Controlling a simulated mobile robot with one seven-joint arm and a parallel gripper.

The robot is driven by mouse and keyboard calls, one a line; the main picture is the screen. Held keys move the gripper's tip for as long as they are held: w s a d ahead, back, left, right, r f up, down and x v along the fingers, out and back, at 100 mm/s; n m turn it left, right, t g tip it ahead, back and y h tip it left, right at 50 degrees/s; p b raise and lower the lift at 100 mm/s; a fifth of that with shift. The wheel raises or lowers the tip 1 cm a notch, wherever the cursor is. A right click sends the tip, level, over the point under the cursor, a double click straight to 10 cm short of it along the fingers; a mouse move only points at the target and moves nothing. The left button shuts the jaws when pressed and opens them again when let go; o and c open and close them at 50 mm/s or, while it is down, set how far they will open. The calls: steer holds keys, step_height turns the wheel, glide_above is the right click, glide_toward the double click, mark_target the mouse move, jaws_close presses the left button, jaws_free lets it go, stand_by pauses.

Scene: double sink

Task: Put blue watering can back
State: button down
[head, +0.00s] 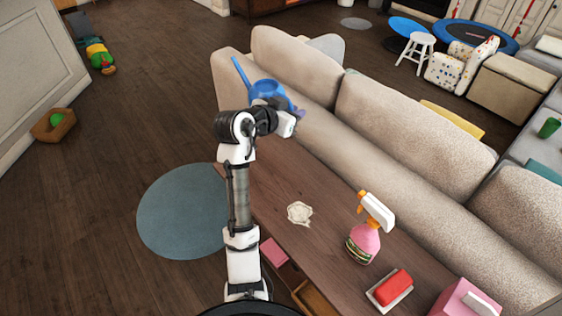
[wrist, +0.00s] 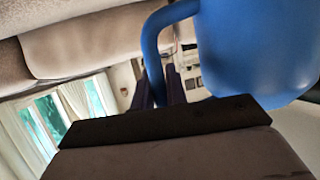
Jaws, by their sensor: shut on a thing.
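The blue watering can (head: 266,88) is held up above the far end of the wooden console table, in front of the sofa back. Its long spout points up and to the left in the head view. In the wrist view, its round body (wrist: 262,45) and curved blue handle fill the upper right. My gripper (head: 297,115) is shut on the watering can; in the wrist view the dark fingers (wrist: 160,95) are at the handle. Part of the can is hidden behind my wrist in the head view.
On the console table (head: 325,268) are a white lacy doily (head: 299,213), a pink spray bottle (head: 364,238), a red block on a white dish (head: 391,288) and a pink box (head: 464,300). The beige sofa (head: 375,115) runs behind. A round teal rug (head: 182,212) lies on the floor at left.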

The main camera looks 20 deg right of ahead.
step_height(320, 180, down, 19)
steer(key=p, duration=0.2)
steer(key=shift+r+p, duration=0.1)
steer(key=shift+p, duration=0.2)
steer(key=c, duration=1.9)
jaws_free()
steer(key=shift+f, duration=0.25)
steer(key=o, duration=0.5)
steer(key=shift+r, duration=0.1)
steer(key=shift+r, duration=0.15)
steer(key=shift+s+a, duration=0.15)
steer(key=shift+a, duration=0.15)
steer(key=b+v, duration=0.3)
steer(key=v, duration=0.8)
steer(key=shift+s+r, duration=0.15)
steer(key=shift+r, duration=0.05)
